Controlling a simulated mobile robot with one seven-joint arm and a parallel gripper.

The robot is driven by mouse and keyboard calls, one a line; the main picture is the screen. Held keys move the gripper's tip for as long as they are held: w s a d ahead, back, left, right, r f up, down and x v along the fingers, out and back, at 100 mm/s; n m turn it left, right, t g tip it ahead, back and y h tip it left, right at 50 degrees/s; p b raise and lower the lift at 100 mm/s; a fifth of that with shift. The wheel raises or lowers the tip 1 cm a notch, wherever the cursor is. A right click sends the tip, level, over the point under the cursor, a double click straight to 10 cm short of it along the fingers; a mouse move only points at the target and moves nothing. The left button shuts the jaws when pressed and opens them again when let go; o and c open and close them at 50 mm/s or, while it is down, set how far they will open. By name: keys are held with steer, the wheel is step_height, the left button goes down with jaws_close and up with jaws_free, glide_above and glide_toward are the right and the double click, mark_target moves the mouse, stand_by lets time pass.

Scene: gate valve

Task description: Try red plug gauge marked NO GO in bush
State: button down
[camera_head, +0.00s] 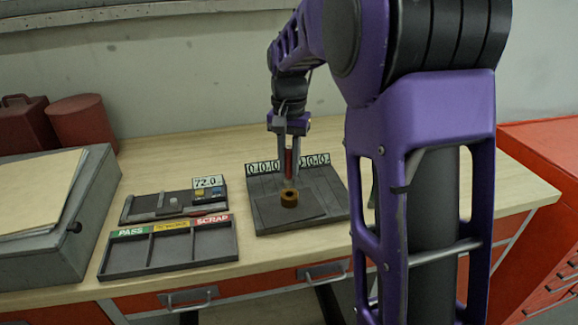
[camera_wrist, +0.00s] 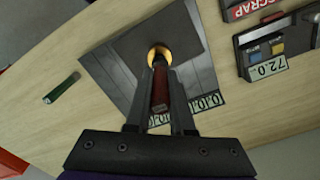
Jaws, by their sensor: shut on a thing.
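The brass bush (camera_head: 289,199) stands on the dark grey fixture board (camera_head: 325,207), straight below the gauge. In the wrist view the bush (camera_wrist: 152,56) is a ring just beyond the fingertips, partly hidden by them. The gauge's lower end is at or just above the bush's mouth; I cannot tell whether it has entered.
A green plug gauge (camera_wrist: 62,88) lies on the table beside the board. A tray marked PASS and SCRAP (camera_head: 170,271) and a holder reading 72.0 (camera_head: 140,215) are at left. A grey box (camera_head: 22,265) and red containers (camera_head: 84,124) stand farther left.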

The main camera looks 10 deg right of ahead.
mark_target(289, 148)
steer(key=shift+r, duration=2.15)
